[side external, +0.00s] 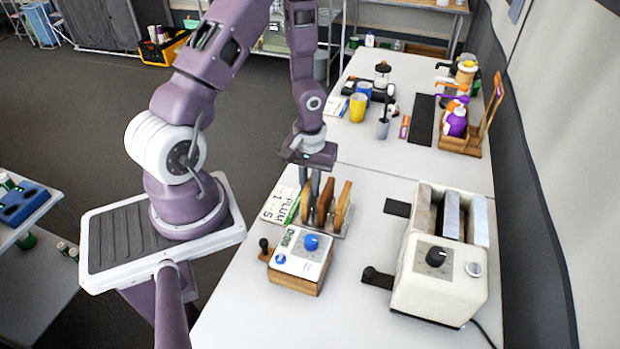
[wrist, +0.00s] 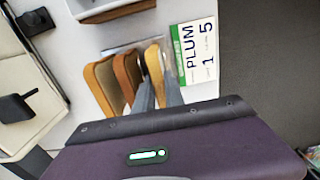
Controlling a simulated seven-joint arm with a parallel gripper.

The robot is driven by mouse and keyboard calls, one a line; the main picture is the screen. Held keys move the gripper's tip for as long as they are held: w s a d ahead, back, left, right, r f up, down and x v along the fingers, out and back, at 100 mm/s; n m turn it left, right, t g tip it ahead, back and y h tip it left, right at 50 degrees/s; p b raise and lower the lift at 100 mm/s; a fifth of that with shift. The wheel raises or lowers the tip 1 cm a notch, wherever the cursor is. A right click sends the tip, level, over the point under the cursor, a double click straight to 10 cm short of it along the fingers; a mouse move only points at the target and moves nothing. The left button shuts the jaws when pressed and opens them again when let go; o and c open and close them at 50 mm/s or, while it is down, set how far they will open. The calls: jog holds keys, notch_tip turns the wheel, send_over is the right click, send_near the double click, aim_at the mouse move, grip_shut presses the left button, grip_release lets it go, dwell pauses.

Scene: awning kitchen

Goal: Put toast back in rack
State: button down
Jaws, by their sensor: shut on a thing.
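A toast rack (side external: 343,231) stands on the white counter in the side view, with three brown toast slices upright and side by side. My gripper (side external: 314,192) reaches down over the left part of the rack. It is shut on the toast slice nearest the card (side external: 305,205). In the wrist view my fingers (wrist: 160,92) straddle this slice (wrist: 154,62), the rightmost one there. The middle slice (wrist: 127,72) and the far slice (wrist: 101,84) stand beside it. The slices' lower edges are partly hidden, so I cannot tell whether the held slice touches the rack's base.
A cream toaster (side external: 436,285) stands to the right. A small white box with a blue dial (side external: 300,257) stands in front of the rack. A PLUM card (side external: 281,204) lies left of it. Cups (side external: 357,108) and a wooden caddy (side external: 462,140) stand farther back.

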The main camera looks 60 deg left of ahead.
jog(key=shift+f, duration=0.1)
jog(key=c, duration=1.3)
grip_release()
jog(key=shift+o, duration=0.2)
jog(key=shift+o, duration=0.8)
jog(key=shift+r, duration=3.55)
